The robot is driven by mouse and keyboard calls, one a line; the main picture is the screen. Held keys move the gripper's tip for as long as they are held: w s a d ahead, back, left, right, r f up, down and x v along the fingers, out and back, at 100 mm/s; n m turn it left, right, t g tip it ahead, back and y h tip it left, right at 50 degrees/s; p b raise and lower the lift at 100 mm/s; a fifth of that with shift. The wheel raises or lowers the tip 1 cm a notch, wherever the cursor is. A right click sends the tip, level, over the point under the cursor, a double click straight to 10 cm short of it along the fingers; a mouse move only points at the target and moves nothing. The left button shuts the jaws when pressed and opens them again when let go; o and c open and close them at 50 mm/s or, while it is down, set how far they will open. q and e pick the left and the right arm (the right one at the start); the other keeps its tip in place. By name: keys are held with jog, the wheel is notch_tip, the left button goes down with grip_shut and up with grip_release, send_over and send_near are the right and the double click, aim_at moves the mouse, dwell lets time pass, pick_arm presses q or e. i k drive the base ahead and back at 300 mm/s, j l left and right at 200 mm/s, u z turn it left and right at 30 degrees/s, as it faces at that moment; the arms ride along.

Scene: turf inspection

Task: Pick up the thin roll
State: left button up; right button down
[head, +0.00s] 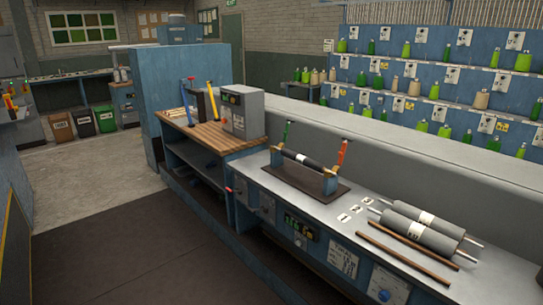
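A thin dark roll (314,163) with a white label band lies across a blue stand with two upright holders (331,184), on a dark base plate on the grey bench. Two thicker grey rolls (431,239) with white labels and metal shaft ends lie side by side at the right of the bench. Neither of my grippers shows in the head view.
Two brown rods (403,259) lie beside the thick rolls. The grey bench (285,196) has small numbered labels on top. A wooden-topped table (205,137) with a grey machine (242,112) adjoins it. Dark floor (130,250) in front is clear.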

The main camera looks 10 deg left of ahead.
aim_at(316, 166)
jog(key=i+j+u, duration=0.15)
jog(key=i+u, duration=0.2)
jog(key=i, duration=0.3)
jog(key=i+u, duration=0.4)
jog(key=i, duration=0.25)
